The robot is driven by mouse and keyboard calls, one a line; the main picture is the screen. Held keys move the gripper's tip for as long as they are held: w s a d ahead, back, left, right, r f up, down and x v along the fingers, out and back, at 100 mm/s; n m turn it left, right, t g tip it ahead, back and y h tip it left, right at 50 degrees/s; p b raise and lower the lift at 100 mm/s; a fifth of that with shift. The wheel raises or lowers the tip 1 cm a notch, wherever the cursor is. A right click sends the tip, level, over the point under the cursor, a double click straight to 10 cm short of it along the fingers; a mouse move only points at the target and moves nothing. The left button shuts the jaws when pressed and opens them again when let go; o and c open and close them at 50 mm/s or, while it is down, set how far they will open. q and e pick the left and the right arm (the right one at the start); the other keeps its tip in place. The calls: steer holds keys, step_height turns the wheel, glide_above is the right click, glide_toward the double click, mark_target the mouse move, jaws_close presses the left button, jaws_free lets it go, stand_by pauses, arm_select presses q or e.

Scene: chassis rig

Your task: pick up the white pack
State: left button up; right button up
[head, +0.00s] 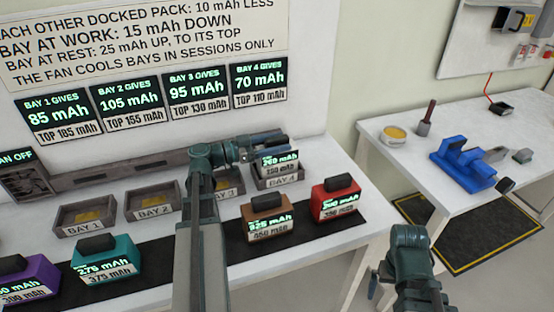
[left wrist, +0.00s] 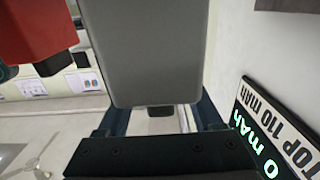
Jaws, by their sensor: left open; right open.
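The white pack (head: 281,168) sits in bay 4 (head: 280,182), with a lit charge display on its front that is hard to read. My left gripper (head: 265,146) is open at the top of the pack and hides its upper part. In the left wrist view the pack (left wrist: 155,50) looks grey in shadow and fills the space between the spread fingers (left wrist: 150,112). I cannot tell whether the fingers touch it. My right gripper (head: 374,284) is only partly visible at lower right, away from the packs.
A brown pack (head: 268,222) and a red pack (head: 336,200) stand on the dark strip in front. A teal pack (head: 107,262) and a purple pack (head: 25,280) are farther left. Bays 1 (head: 85,218) and 2 (head: 152,205) hold no pack. A side table (head: 400,165) stands right.

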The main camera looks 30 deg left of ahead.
arm_select(q)
jaws_close()
stand_by(1.4)
